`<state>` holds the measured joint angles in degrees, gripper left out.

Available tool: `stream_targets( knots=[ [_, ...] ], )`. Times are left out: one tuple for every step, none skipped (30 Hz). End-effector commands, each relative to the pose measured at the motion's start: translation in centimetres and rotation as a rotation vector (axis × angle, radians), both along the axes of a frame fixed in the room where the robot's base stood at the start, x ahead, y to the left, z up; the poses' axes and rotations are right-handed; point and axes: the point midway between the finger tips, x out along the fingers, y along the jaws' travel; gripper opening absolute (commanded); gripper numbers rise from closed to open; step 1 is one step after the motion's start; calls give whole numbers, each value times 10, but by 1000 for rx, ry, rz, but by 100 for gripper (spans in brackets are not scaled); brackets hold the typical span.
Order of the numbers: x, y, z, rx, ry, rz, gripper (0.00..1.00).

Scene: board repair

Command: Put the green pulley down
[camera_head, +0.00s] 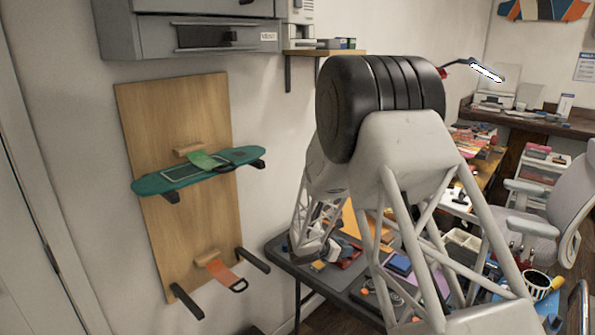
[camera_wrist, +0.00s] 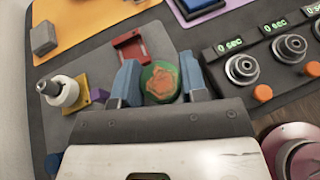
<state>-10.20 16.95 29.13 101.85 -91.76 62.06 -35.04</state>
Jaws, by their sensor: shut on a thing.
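The green pulley (camera_wrist: 148,92) is a round green piece with an orange-brown patch on its face. It sits between the two blue fingers of my gripper (camera_wrist: 160,72) in the wrist view. My gripper is shut on it, over a dark table with a grey mat (camera_wrist: 88,56). I cannot tell whether the pulley touches the surface below. In the head view my arm hides much of the table, and I cannot make out the pulley there.
Dials with timer displays (camera_wrist: 242,68) stand to the right. A pink round part (camera_wrist: 296,146) is at lower right.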

Motion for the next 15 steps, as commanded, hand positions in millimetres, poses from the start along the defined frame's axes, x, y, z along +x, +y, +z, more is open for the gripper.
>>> stream_targets(
  knots=[
    [5,-4,0,0,-1,22,15],
    [8,-6,1,0,-1,41,15],
    [13,-9,1,-1,-1,67,15],
    [17,-11,0,0,0,87,15],
    [20,-13,0,0,0,108,15],
    [26,-16,0,0,0,140,15],
    [29,-18,0,-1,1,164,15],
    [33,-20,-1,0,0,190,15],
    [38,-23,-1,0,0,221,15],
    [42,-25,-1,0,0,246,15],
    [45,-27,-2,-1,1,271,15],
    [49,-29,-3,-1,1,303,15],
    [52,-30,-3,0,2,326,15],
    [55,-32,-3,0,0,349,15],
    [58,-34,-4,0,0,379,15]
  ],
)
